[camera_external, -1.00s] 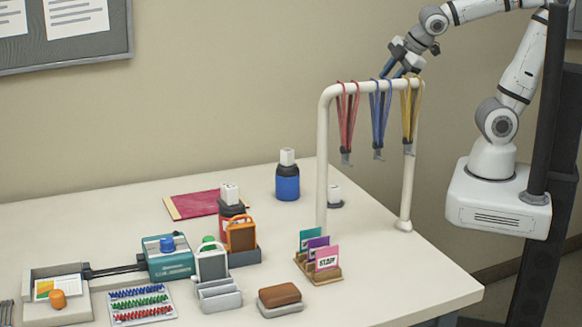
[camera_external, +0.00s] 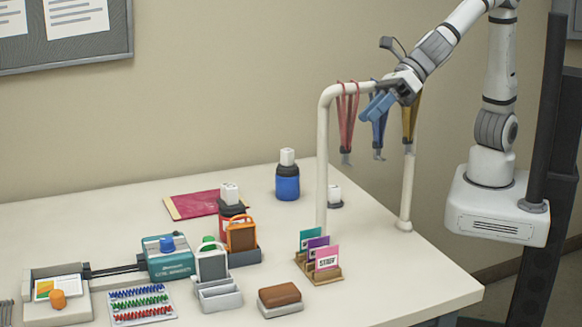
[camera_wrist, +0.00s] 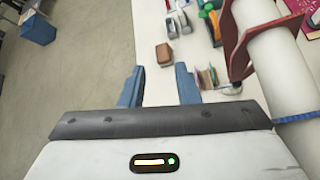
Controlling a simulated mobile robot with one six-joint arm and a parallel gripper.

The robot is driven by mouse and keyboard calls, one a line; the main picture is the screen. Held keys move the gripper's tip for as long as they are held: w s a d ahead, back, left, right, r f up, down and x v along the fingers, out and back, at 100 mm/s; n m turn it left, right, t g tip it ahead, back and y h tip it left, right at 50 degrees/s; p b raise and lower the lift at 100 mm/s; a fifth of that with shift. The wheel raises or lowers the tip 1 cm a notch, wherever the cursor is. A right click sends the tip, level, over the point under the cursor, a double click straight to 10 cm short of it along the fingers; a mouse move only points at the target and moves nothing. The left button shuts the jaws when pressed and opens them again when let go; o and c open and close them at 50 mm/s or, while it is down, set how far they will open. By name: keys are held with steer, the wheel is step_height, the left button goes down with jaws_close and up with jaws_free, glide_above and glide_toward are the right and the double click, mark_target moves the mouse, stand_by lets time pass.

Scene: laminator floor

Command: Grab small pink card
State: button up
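The small pink card (camera_external: 327,257), marked STAFF, stands upright in the front slot of a wooden card holder (camera_external: 324,277), in front of a purple card (camera_external: 318,243) and a teal card (camera_external: 309,237). My gripper (camera_external: 376,106) is up at the lanyard rail, well above the table and the card. In the wrist view my gripper (camera_wrist: 160,86) has its two blue fingers apart with nothing between them. The card holder with its cards (camera_wrist: 206,77) shows small, just right of the right finger; the pink card is hard to make out there.
A white rail (camera_external: 327,150) with red, blue and yellow lanyards stands behind the holder; my gripper overlaps the blue lanyard in the picture. A brown block (camera_external: 279,294) on a grey base and a grey stand (camera_external: 219,295) are left of the holder. Table to its right is clear.

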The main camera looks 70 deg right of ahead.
mark_target(326, 245)
steer(key=w+a+f+n+h+b, duration=0.1)
steer(key=w+a+f, duration=0.1)
steer(key=f, duration=0.7)
steer(key=w+a+f+n+g+h, duration=0.1)
steer(key=a+f, duration=0.3)
steer(key=f, duration=0.6)
steer(key=w+a+f+h+b, duration=0.1)
steer(key=w+a+f+h, duration=0.1)
steer(key=f, duration=0.8)
steer(key=shift+w+a+f+n+g+b, duration=0.1)
steer(key=shift+w+a+n+g+b, duration=0.3)
steer(key=shift+w+a, duration=0.3)
steer(key=shift+s+a, duration=0.1)
jaws_close()
